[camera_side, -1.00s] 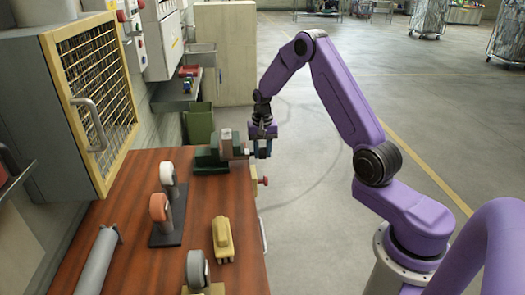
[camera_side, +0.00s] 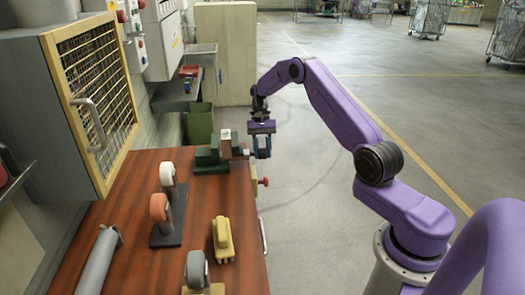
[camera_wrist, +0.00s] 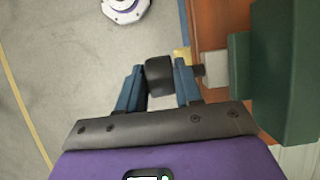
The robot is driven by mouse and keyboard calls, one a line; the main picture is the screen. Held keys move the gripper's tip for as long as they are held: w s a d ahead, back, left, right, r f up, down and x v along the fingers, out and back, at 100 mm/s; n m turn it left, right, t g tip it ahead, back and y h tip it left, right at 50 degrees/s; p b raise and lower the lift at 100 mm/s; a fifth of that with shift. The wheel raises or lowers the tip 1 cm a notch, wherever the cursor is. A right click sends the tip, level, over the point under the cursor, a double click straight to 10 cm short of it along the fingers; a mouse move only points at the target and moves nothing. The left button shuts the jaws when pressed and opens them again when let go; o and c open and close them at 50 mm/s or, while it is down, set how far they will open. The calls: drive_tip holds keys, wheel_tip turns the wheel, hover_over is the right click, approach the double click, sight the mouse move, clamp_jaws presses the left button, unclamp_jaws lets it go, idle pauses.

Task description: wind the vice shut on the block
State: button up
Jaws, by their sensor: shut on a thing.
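The green vice (camera_side: 210,160) sits at the far right edge of the wooden bench. A grey block (camera_side: 226,141) stands upright at its jaws; I cannot tell how tightly they meet it. In the wrist view the vice (camera_wrist: 302,70) fills the right side, with a short spindle (camera_wrist: 198,70) coming out towards my gripper. My gripper (camera_side: 262,150) is just right of the vice, beyond the bench edge. The block is not clear there.
On the bench (camera_side: 135,195) stand a white-wheeled caster (camera_side: 167,176), an orange-wheeled one (camera_side: 158,208) and a grey-wheeled one (camera_side: 196,268). A yellow brush-like thing (camera_side: 222,238) and a grey tube (camera_side: 98,262) lie nearby. A mesh-fronted cabinet (camera_side: 97,80) bounds the left. Floor at right is open.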

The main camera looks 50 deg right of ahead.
drive_tip(key=shift+w+d+f+g+y, duration=0.1)
drive_tip(key=shift+d+g+y, duration=0.05)
drive_tip(key=shift+g+y, duration=0.85)
drive_tip(key=o, duration=1)
drive_tip(key=shift+c, duration=0.2)
drive_tip(key=shift+r, duration=0.55)
drive_tip(key=r, duration=0.1)
drive_tip(key=s+r, duration=0.1)
drive_tip(key=r, duration=0.1)
drive_tip(key=shift+a+r, duration=0.2)
drive_tip(key=shift+r, duration=0.1)
drive_tip(key=s+a+r, duration=0.4)
drive_tip(key=s+r, duration=0.4)
drive_tip(key=s, duration=0.4)
drive_tip(key=shift+s+r, duration=0.15)
drive_tip(key=shift+r, duration=0.05)
